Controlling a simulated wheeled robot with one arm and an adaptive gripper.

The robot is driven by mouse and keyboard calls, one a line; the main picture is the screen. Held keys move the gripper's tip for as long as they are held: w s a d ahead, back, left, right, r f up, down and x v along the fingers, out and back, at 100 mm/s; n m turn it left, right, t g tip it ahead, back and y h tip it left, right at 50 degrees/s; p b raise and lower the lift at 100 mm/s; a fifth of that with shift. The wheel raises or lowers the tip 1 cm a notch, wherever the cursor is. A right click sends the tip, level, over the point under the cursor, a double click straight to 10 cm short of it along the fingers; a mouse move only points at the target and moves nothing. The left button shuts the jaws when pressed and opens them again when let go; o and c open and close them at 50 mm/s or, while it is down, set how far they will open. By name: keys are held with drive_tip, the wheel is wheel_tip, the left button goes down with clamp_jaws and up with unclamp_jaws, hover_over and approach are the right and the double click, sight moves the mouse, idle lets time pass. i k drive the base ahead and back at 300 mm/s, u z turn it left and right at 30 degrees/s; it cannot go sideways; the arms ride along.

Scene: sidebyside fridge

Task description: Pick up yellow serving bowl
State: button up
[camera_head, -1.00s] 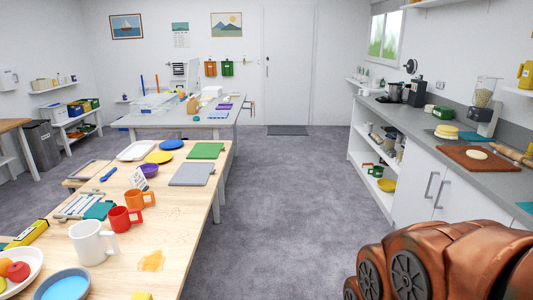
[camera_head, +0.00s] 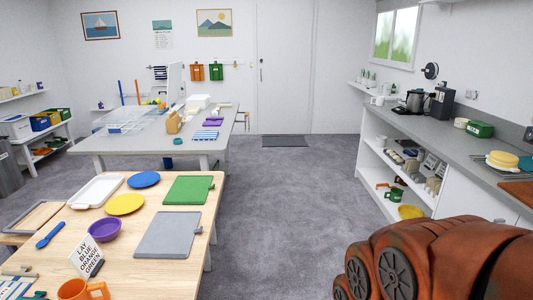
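A yellow bowl (camera_head: 410,212) sits on the low shelf of the open unit under the right counter. Its lower right part is hidden behind my arm. My arm's rust-red, wheeled-looking link fills the lower right corner. My gripper is not in view.
A wooden table (camera_head: 130,270) on the left holds a yellow plate (camera_head: 125,204), a blue plate (camera_head: 144,180), a purple bowl (camera_head: 105,229), and green (camera_head: 189,190) and grey boards (camera_head: 168,234). The right counter (camera_head: 440,135) bounds the other side. The grey floor (camera_head: 285,210) between is clear.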

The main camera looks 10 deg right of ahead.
sight(406, 212)
drive_tip(key=z, duration=0.15)
drive_tip(key=i, duration=1.75)
drive_tip(key=z, duration=0.45)
drive_tip(key=i, duration=1.8)
drive_tip(key=z, duration=0.6)
drive_tip(key=i, duration=1.5)
drive_tip(key=z, duration=0.25)
